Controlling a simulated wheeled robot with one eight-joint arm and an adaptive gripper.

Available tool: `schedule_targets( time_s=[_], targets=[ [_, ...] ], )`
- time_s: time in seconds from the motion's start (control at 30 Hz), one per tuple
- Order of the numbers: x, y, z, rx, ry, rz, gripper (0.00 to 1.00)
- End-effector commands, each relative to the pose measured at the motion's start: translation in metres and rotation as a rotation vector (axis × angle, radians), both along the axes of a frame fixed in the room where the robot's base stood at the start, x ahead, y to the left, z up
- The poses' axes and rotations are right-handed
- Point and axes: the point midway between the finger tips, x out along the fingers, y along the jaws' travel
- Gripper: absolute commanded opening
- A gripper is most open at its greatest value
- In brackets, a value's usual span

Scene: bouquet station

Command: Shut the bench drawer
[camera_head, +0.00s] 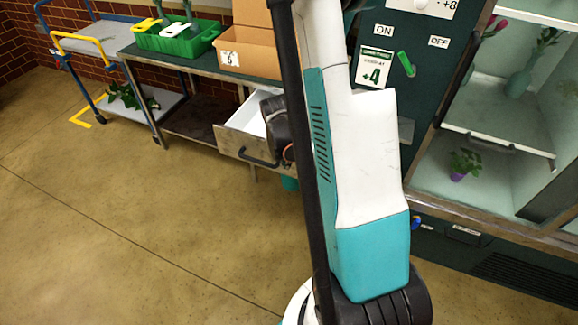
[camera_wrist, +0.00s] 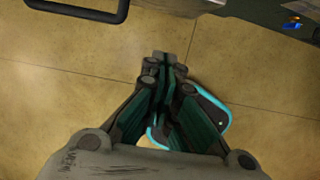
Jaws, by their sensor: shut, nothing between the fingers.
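The bench drawer (camera_head: 230,142) stands pulled out from under the bench, with its pale inside showing from above. It has a dark bar handle (camera_head: 247,159) on its front. My arm covers the right part of the drawer. In the wrist view a dark bar handle (camera_wrist: 80,13) crosses the top left corner, beyond my fingertips and to their left. My gripper (camera_wrist: 165,60) is shut and empty, with the floor behind its tips. In the head view the fingertips cannot be made out; a dark part of my wrist shows by the drawer's right side.
The bench (camera_head: 190,65) carries a green crate (camera_head: 175,42) and a cardboard box (camera_head: 247,50). A cart (camera_head: 95,45) with blue and yellow rails stands at the left. A lit cabinet (camera_head: 500,140) with shelves stands at the right. The floor in front of the bench is clear.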

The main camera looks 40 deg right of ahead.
Motion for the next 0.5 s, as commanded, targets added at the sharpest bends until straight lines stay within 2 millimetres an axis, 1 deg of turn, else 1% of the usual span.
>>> schedule_targets(
  time_s=[0.17,0.5],
  targets=[
    [0.002,-0.005,-0.020,0.000,0.001,0.003,0.00],
    [0.008,-0.019,-0.086,0.000,0.000,0.001,0.00]
  ],
)
